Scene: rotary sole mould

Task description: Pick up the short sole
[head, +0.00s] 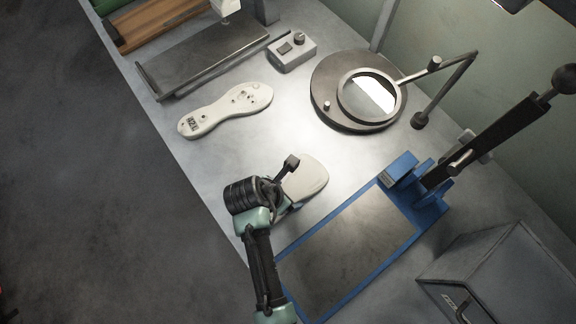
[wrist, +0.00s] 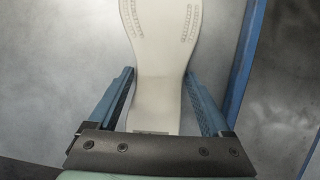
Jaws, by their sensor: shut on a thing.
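The short sole (head: 308,177) is a cream-white sole on the grey bench, beside the left edge of the blue-framed plate. Its rounded end shows in the head view; the rest is hidden behind my wrist. In the wrist view the sole (wrist: 160,50) runs up between the two blue fingers, with stitch-like marks along its wider part. My gripper (wrist: 160,76) is shut on its narrow part, one finger along each side. In the head view my gripper (head: 288,196) is mostly covered by the wrist. I cannot tell whether the sole is lifted clear of the bench.
A longer cream sole with dark markings (head: 226,109) lies further back. The blue-framed plate (head: 368,280) with a black lever (head: 490,130) is close on the right. A round stand with a magnifier (head: 335,118), a switch box (head: 291,52) and a grey metal box (head: 490,275) stand around.

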